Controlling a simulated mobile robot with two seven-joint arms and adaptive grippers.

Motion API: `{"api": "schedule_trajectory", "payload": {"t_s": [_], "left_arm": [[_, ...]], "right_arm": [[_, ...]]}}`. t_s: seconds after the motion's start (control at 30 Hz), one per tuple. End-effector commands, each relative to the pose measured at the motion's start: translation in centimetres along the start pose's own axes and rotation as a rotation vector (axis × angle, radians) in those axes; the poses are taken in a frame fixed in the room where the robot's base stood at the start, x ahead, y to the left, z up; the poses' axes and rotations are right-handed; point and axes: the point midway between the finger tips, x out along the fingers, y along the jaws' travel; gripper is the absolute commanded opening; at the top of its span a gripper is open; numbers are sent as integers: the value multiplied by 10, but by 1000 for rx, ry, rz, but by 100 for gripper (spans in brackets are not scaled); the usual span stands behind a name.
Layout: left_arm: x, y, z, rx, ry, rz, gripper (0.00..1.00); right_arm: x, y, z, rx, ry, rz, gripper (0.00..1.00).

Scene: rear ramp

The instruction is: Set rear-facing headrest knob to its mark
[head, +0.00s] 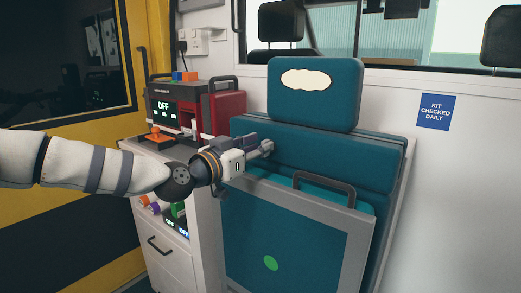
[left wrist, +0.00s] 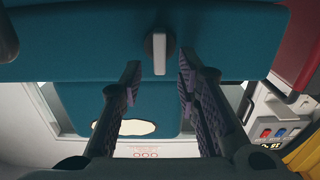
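The teal headrest (head: 315,97) with a pale oval patch stands above the teal seat back (head: 370,163). In the left wrist view a dark knob (left wrist: 159,50) with a light grey bar sits on a teal panel, the bar running up and down in the picture. My left gripper (head: 268,147) is in front of the upper seat back, below the headrest. In the left wrist view its two fingers (left wrist: 159,78) are apart, one on each side below the knob, with nothing between them. The knob is not clear in the head view. I cannot make out a mark beside it. My right gripper is not in view.
A grey-framed folded panel (head: 340,235) with a dark handle and a green dot is below the gripper. A red device (head: 228,110) reading OFF stands on a white cabinet (head: 175,260) at left. The wall on the right is clear except for a blue sign (head: 436,111).

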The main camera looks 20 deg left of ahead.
Motion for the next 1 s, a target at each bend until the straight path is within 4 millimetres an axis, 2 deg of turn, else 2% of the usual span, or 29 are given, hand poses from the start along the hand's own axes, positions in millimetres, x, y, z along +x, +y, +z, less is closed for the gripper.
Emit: {"api": "schedule_trajectory", "payload": {"t_s": [0.1, 0.37, 0.5, 0.83, 1.0], "left_arm": [[10, 1, 1, -1, -1, 1, 30], [11, 0, -1, -1, 0, 0, 30], [11, 0, -1, -1, 0, 0, 0], [11, 0, 0, -15, 0, 1, 0], [11, -1, 0, -76, -1, 0, 0]], "right_arm": [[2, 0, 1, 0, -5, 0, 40], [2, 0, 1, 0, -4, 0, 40], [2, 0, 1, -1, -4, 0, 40], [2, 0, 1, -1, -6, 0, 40], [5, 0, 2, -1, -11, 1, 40]]}}
